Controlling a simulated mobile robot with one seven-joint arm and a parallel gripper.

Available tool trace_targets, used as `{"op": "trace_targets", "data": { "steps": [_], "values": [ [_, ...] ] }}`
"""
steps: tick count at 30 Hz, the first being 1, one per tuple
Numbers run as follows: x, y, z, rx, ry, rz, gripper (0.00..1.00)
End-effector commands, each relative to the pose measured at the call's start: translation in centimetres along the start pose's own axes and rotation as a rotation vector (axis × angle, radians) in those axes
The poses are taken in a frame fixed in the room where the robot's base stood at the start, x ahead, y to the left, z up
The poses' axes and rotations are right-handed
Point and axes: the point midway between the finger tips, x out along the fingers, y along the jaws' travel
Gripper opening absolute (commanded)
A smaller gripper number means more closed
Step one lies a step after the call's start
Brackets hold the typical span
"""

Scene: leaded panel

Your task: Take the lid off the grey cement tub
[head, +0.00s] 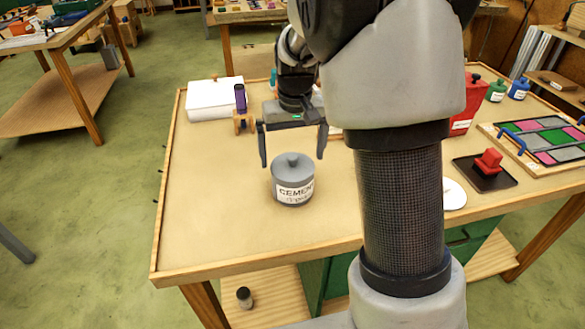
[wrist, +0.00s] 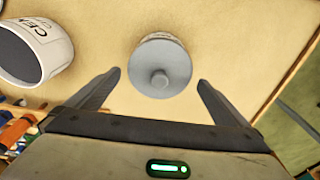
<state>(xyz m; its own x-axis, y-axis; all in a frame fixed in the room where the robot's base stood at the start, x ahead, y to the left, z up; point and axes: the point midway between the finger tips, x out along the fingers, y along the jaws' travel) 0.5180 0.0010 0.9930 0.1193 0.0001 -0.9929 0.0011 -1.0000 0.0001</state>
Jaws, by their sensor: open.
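The grey cement tub (head: 293,192) stands upright on the workbench in the head view, with a label reading CEMENT. Its grey lid (head: 275,164) is on it and has a round knob on top. In the wrist view the lid (wrist: 160,82) appears from above, with its knob central between and beyond the fingertips. My gripper (head: 292,161) is open and empty, pointing down over the tub. Its fingers are on either side of the lid in the picture; no contact shows. It also shows in the wrist view (wrist: 160,78).
A pale container (wrist: 52,38) with a partly readable CEM label and dark grey top stands at left in the wrist view. A white block (head: 214,100) and a wooden stand with a purple item (head: 240,98) are behind. A red block on a black tray (head: 486,176) lies right.

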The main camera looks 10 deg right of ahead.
Motion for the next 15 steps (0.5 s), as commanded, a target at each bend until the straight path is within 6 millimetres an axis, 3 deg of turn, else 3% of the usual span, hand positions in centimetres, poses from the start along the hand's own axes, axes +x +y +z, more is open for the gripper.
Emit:
{"op": "trace_targets", "data": {
  "steps": [4, 12, 15],
  "values": [
    [1.66, 0.06, 0.00, 0.001, 0.000, 0.000, 1.00],
    [1.81, 0.06, -0.04, 0.001, 0.001, 0.000, 1.00],
    [1.81, 0.06, -0.04, 0.001, 0.001, 0.000, 0.83]
  ]
}}
